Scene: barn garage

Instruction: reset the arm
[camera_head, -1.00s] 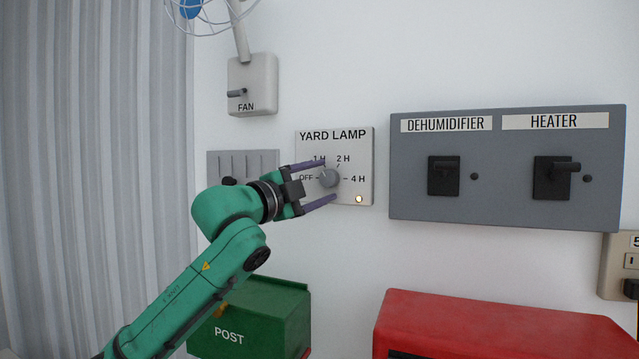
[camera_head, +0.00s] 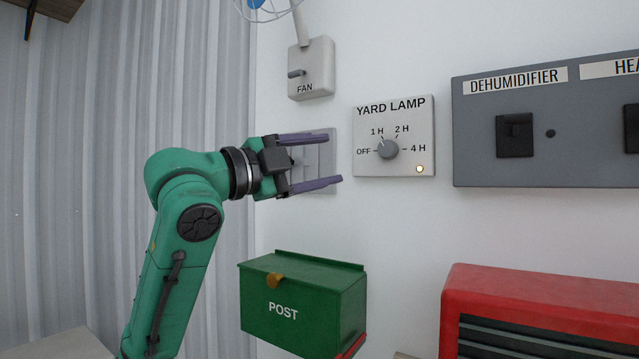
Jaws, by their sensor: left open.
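My left gripper (camera_head: 325,161) is open and empty, its two purple fingers pointing right. It is in front of a grey slotted panel (camera_head: 324,150) on the wall, which it partly hides. The yard lamp timer (camera_head: 420,140) is a pale square plate to the right of the fingertips, apart from them. Its grey round knob (camera_head: 388,149) sits among the marks OFF, 1 H, 2 H and 4 H, and a small light (camera_head: 420,169) glows at its lower right. My right gripper is not in view.
A fan switch box (camera_head: 312,70) is above the gripper. A green post box (camera_head: 300,308) is below it. A grey dehumidifier and heater panel (camera_head: 590,165) is at the right, above a red cabinet (camera_head: 560,285). Corrugated grey wall (camera_head: 60,200) is at the left.

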